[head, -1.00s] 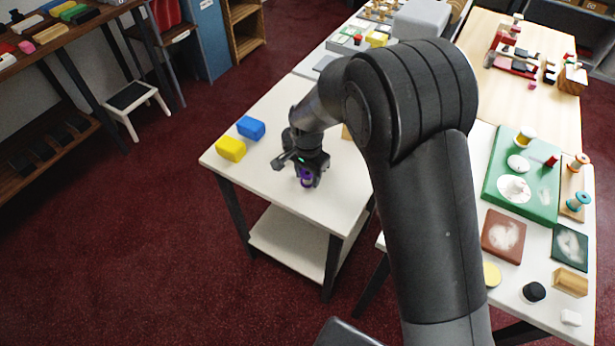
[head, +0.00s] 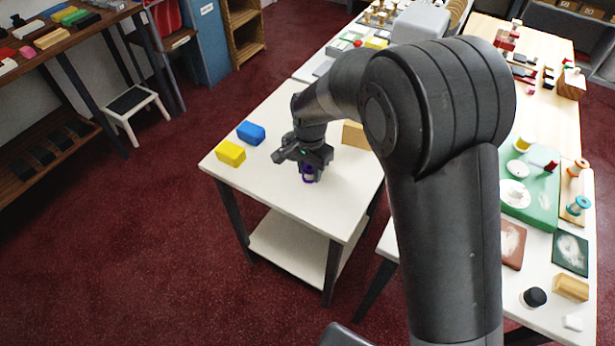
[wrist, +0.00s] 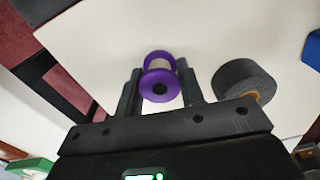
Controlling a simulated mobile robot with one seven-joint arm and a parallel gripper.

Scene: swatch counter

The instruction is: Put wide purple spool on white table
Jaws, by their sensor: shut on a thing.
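The wide purple spool (head: 308,178) has purple flanges and a pale core. In the wrist view the spool (wrist: 158,82) sits between the two dark fingers of my gripper (wrist: 158,88), which is shut on it. In the head view my gripper (head: 308,173) points down over the middle of the white table (head: 262,187) and partly hides the spool. I cannot tell whether the spool touches the tabletop or is just above it.
A dark grey roll (wrist: 240,82) lies close to the right finger in the wrist view. A yellow block (head: 230,153) and a blue block (head: 251,132) lie at the table's left. A wooden block (head: 353,134) is behind my arm. The front tabletop is clear.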

